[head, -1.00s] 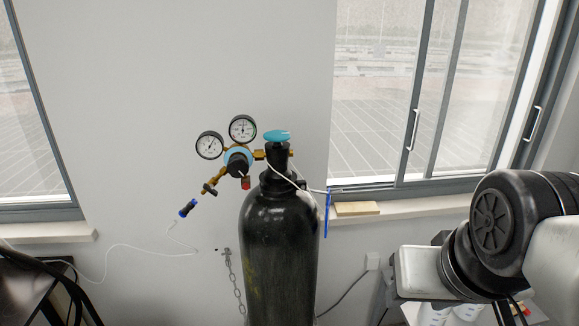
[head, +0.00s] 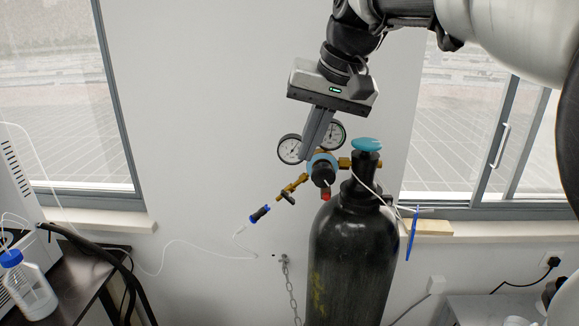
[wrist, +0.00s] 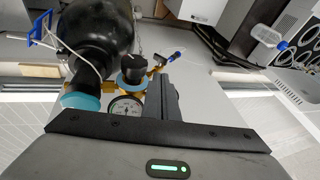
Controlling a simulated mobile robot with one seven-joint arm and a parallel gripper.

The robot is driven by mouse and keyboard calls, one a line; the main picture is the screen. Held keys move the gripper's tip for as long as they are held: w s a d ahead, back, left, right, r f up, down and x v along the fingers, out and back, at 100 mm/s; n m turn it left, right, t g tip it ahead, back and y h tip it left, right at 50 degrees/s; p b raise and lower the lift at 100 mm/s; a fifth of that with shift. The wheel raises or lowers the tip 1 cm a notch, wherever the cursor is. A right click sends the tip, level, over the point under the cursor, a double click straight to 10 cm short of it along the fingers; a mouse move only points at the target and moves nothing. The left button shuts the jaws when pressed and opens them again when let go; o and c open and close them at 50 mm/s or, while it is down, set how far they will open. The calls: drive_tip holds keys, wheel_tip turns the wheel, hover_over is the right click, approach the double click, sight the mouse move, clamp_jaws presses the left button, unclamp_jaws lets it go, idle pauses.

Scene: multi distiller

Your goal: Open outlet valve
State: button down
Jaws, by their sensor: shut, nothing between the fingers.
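The regulator sits on top of a black gas cylinder (head: 352,262). It has two round gauges, a blue-ringed body and a black knob (head: 323,174). A brass outlet branch (head: 297,184) slopes down to the left, with a small dark valve handle (head: 288,198) and a blue connector (head: 260,214). The teal cylinder handwheel (head: 367,144) is to the right. My gripper (head: 309,154) is shut and empty, pointing down. In the head view its fingers overlap the gauges, above the outlet branch; contact cannot be told. In the wrist view the fingers (wrist: 163,82) appear beside the black knob (wrist: 133,76).
A white tube runs left from the connector along the wall. A chain (head: 291,285) hangs left of the cylinder. A blue-capped bottle (head: 27,287) and dark cables are at lower left. Window sills flank the cylinder. The wall left of the regulator is clear.

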approach(287, 193)
drive_tip(key=x, duration=0.5)
drive_tip(key=shift+f, duration=0.25)
idle(0.4)
drive_tip(key=shift+w+a+h, duration=0.1)
drive_tip(key=shift+a+h, duration=0.2)
drive_tip(key=shift+d, duration=0.1)
